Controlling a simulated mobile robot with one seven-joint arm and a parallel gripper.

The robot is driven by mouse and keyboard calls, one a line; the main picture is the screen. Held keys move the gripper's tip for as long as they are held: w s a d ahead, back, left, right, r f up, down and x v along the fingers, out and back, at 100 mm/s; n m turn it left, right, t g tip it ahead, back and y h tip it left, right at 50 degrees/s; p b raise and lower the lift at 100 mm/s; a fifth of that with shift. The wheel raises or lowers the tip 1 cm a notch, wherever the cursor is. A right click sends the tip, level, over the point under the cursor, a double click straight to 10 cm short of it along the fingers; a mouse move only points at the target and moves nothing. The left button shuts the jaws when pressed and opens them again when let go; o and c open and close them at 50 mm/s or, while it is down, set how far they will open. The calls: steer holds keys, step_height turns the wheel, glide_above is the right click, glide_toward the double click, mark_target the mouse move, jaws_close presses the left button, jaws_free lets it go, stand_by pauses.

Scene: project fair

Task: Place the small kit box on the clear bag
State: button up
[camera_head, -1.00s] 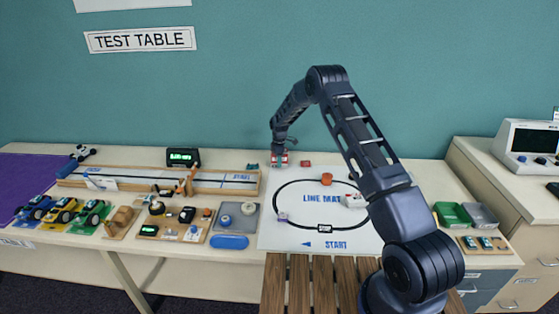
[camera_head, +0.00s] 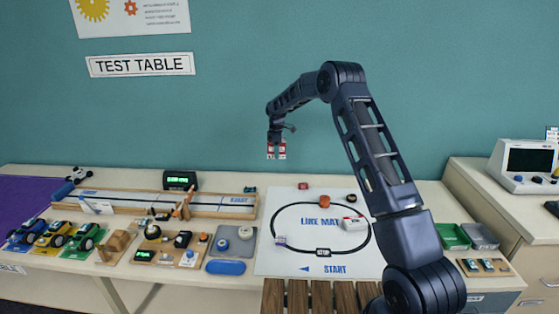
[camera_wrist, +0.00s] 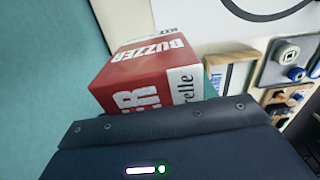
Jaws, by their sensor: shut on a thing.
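My gripper (camera_head: 276,149) is shut on the small kit box (camera_head: 283,153), a red and white box, and holds it in the air above the back of the table. In the wrist view the kit box (camera_wrist: 150,72) shows "BUZZER" and "KIT" lettering, and my gripper's dark body hides its lower part. I cannot clearly make out the clear bag; a small pale bluish item (camera_head: 281,241) at the left of the line mat's track may be it. A white and red item (camera_head: 353,223) lies at the right of the track.
The line mat (camera_head: 310,255) is mostly clear in its middle. An orange round piece (camera_head: 320,201) and a dark red piece (camera_head: 303,186) sit towards its back. A wooden track (camera_head: 150,205), toy cars and gadget boards fill the left. Green and grey trays (camera_head: 453,236) stand right.

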steer(key=shift+d+r, duration=0.1)
steer(key=shift+r, duration=0.35)
steer(key=w+d+r, duration=0.1)
steer(key=w+d, duration=0.1)
steer(key=d, duration=2.9)
steer(key=s+d+r, duration=0.1)
steer(key=s+d, duration=0.3)
steer(key=d, duration=0.7)
steer(key=s+d, duration=0.5)
steer(key=d, duration=0.6)
steer(key=s+d+r, duration=0.1)
steer(key=s+d, duration=0.3)
steer(key=d, duration=0.7)
steer(key=shift+m, duration=0.3)
step_height(320, 180, down, 20)
steer(key=shift+d+f, duration=0.15)
steer(key=shift+f, duration=0.05)
steer(key=shift+f, duration=0.15)
steer(key=o, duration=1.1)
steer(key=shift+c, duration=0.2)
